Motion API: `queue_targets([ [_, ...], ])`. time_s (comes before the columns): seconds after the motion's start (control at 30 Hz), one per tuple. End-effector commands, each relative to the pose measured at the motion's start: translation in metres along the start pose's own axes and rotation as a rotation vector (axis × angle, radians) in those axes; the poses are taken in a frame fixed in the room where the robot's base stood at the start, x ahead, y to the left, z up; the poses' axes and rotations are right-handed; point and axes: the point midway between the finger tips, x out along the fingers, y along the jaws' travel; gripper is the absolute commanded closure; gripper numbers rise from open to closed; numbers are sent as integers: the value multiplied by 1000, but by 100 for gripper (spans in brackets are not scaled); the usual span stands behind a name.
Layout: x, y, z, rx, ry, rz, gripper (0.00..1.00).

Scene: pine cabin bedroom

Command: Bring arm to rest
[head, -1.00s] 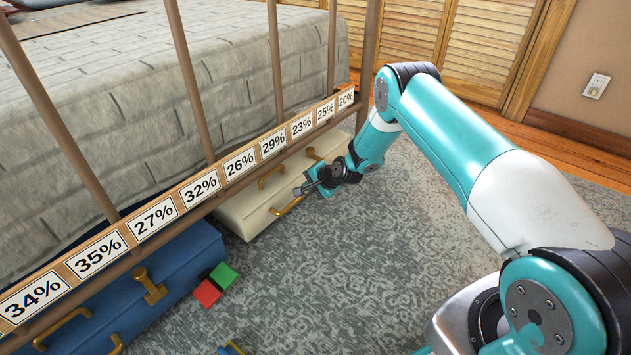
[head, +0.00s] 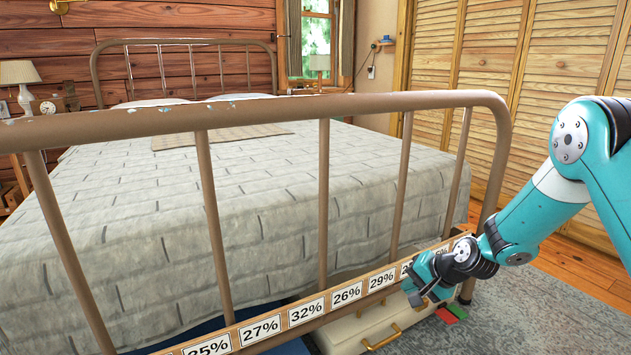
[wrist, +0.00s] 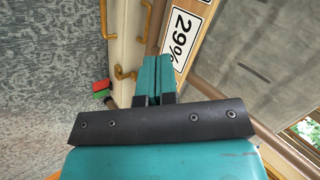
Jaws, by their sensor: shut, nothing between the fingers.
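My arm (head: 585,170) comes in from the right in the head view and is bent, with its wrist low by the right end of the bed's footboard. My gripper (head: 413,297) is in front of the label strip (head: 345,294), partly covering its labels in the picture. In the wrist view the two teal fingers of my gripper (wrist: 153,78) are together with nothing between them, near the "29%" label. I cannot tell whether the gripper touches the strip.
The metal footboard (head: 320,105) stands in front of the bed (head: 260,200). Small red and green pieces (head: 450,313) lie near the gripper in the picture. Grey carpet (head: 530,310) is clear at right.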

Motion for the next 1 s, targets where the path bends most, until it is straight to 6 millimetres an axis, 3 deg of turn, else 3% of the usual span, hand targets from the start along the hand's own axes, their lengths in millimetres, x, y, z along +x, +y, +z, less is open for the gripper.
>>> queue_targets([
  [0.03,-33,-35,17,-87,-37,8,100],
  [0.1,-70,-65,44,-203,-96,27,100],
  [0.3,-178,-122,133,-534,-257,72,100],
  [0.5,-268,-129,211,-811,-391,106,100],
  [0.7,-328,-115,262,-1004,-484,127,100],
  [0.87,-367,-102,292,-1128,-546,140,100],
  [1.0,-392,-127,284,-1116,-545,141,100],
])
